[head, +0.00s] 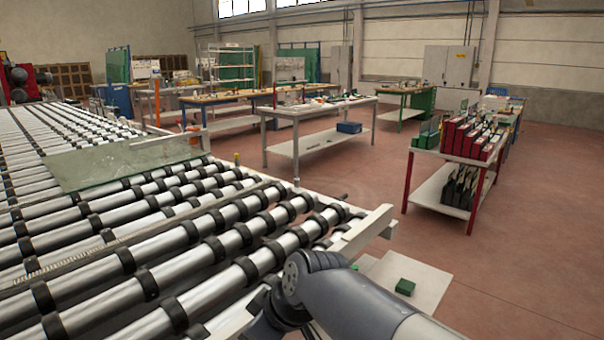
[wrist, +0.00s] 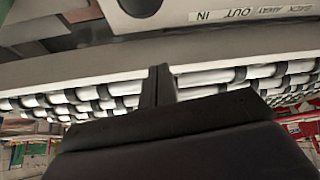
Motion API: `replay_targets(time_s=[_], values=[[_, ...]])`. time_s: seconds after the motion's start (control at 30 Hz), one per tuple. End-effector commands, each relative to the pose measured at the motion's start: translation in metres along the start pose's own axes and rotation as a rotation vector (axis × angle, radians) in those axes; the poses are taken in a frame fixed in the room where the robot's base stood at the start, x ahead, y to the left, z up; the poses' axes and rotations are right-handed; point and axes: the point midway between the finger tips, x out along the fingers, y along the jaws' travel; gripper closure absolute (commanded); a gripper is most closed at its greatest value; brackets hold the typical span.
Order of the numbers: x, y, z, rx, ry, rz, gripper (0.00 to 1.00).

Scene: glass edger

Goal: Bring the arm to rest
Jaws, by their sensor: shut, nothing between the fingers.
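My gripper (wrist: 159,72) shows in the wrist view with its two dark fingers together and nothing between them. The fingers point at a pale rail, with rollers behind it. In the head view my grey arm reaches in from the bottom right, bent at a joint beside the near end of the roller conveyor (head: 185,235). The gripper itself is hidden or out of frame there.
A glass sheet (head: 125,160) lies on the conveyor rollers. A small green block (head: 405,287) sits on a pale surface by the arm. A red-legged rack (head: 440,190) stands right; a workbench (head: 318,108) is behind. A labelled panel (wrist: 225,12) is close to the gripper.

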Motion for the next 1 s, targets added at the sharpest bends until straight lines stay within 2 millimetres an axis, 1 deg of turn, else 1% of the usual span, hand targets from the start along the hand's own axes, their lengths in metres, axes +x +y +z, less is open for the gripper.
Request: replay_targets(time_s=[0.03, 0.1, 0.63, 1.0], values=[[-0.002, 0.001, -0.005, 0.000, -0.019, -0.005, 1.00], [0.000, 0.001, -0.008, 0.001, -0.042, -0.010, 1.00], [0.019, 0.005, -0.025, 0.014, -0.236, -0.045, 1.00], [0.031, 0.007, -0.027, 0.022, -0.344, -0.064, 1.00]])
